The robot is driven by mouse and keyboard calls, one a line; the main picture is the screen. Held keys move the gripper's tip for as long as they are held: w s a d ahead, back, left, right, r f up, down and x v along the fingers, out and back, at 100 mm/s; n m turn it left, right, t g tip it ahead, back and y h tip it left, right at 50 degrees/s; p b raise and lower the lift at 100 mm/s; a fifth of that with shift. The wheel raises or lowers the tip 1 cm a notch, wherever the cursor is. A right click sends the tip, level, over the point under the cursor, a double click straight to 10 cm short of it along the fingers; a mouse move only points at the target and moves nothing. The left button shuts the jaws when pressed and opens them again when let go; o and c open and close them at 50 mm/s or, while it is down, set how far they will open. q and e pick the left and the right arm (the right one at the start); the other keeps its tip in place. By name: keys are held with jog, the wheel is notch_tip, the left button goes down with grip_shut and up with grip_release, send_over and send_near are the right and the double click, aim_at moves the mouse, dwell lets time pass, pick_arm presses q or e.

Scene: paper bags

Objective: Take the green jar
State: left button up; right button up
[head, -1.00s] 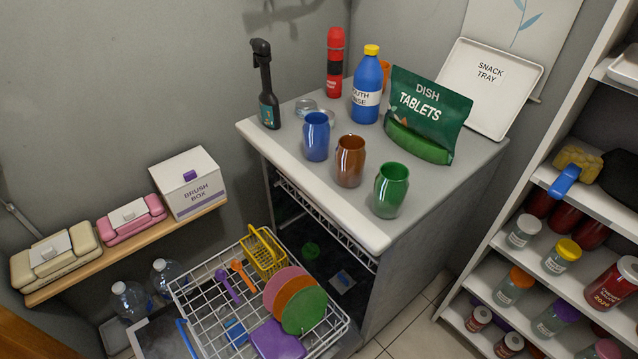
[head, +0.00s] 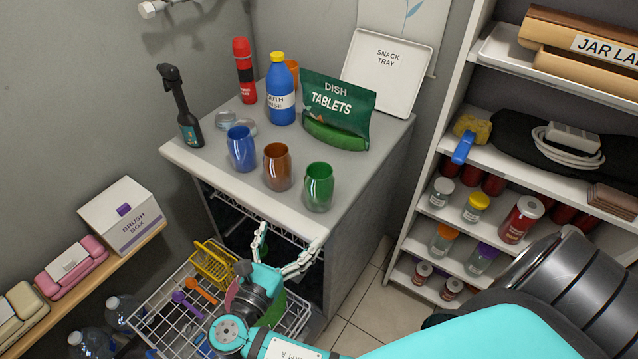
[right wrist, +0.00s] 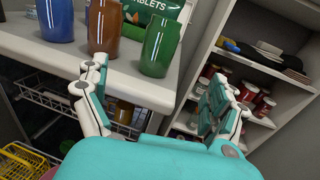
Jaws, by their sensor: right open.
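The green jar (head: 319,187) stands upright near the front right edge of the counter top. It also shows in the right wrist view (right wrist: 159,46), just beyond my open fingers. My right gripper (head: 290,252) is open and empty, in front of the counter and below the level of its top, apart from the jar. In the right wrist view its two fingers (right wrist: 165,100) are spread wide. My left gripper is not in view.
A brown jar (head: 277,167) and a blue jar (head: 241,148) stand in a row left of the green one. The green dish tablets pouch (head: 337,110) is behind it. Under my right gripper is a white wire rack (head: 150,300). A shelf unit (head: 440,148) stands to the right.

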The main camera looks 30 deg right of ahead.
jog(key=p, duration=0.2)
send_near(324, 176)
jog(key=shift+x, duration=1)
jog(key=p+x, duration=0.2)
jog(key=x, duration=0.3)
jog(key=shift+w+d, duration=0.15)
jog(key=shift+w+d+f, duration=0.15)
jog(key=shift+w+d, duration=0.05)
jog(key=shift+d, duration=0.1)
jog(key=shift+c, duration=0.2)
jog(key=c, duration=1.4)
